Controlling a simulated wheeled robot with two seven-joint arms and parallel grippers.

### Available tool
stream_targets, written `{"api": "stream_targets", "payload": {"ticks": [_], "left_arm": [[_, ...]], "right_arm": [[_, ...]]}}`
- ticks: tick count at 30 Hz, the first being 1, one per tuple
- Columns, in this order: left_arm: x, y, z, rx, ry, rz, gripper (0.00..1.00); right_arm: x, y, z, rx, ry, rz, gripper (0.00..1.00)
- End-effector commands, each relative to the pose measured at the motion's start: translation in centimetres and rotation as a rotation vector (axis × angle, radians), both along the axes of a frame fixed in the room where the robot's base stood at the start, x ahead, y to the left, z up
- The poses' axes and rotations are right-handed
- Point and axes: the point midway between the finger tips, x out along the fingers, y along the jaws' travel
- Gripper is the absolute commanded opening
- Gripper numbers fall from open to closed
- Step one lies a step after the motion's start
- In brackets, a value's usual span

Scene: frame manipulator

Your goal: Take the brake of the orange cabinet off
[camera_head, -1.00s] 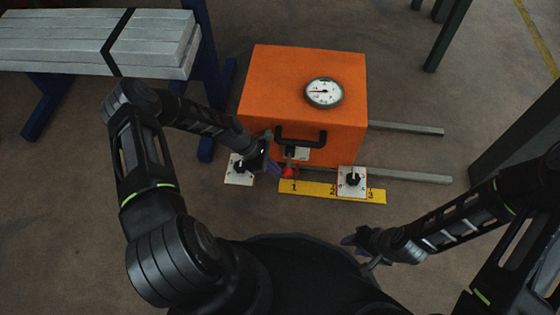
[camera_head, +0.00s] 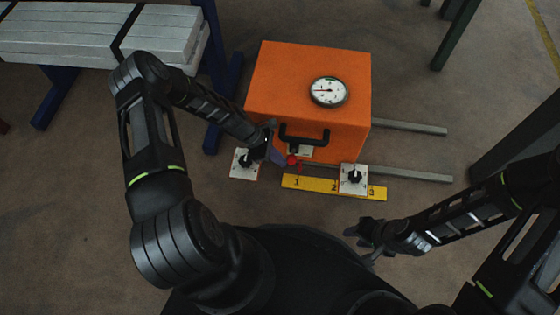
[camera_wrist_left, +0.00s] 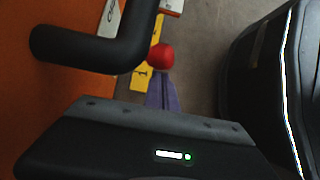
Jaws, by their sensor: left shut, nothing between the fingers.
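The orange cabinet (camera_head: 306,85) stands on the floor, with a black handle (camera_head: 304,140) on its near face. A red ball knob (camera_head: 291,160), apparently the brake lever's end, sits low in front of this face. My left gripper (camera_head: 279,156) is shut and empty, its purple fingers right beside the knob. In the left wrist view the red knob (camera_wrist_left: 160,57) is just beyond the fingertips (camera_wrist_left: 162,90); I cannot tell whether they touch it. The lever's shaft is mostly hidden. My right gripper (camera_head: 357,232) is away from the cabinet, at the lower right; its jaw opening is unclear.
A round gauge (camera_head: 328,91) is on the cabinet top. Grey rails (camera_head: 412,174) extend right. A bench with pale bars (camera_head: 60,35) stands at upper left.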

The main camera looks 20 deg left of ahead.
Motion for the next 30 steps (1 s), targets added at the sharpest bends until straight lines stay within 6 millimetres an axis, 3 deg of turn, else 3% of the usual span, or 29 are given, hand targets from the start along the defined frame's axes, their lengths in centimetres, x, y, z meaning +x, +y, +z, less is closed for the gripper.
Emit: {"api": "stream_targets", "payload": {"ticks": [19, 30], "left_arm": [[0.0, 0.0, 0.7, 0.000, 0.000, -0.001, 0.00], [-0.5, 3.1, 5.3, 0.002, 0.000, 0.000, 0.00]], "right_arm": [[-0.3, 0.3, 0.5, 0.005, 0.004, 0.006, 0.36], [-0.7, 0.7, 2.4, 0.011, 0.012, 0.017, 0.36]]}}
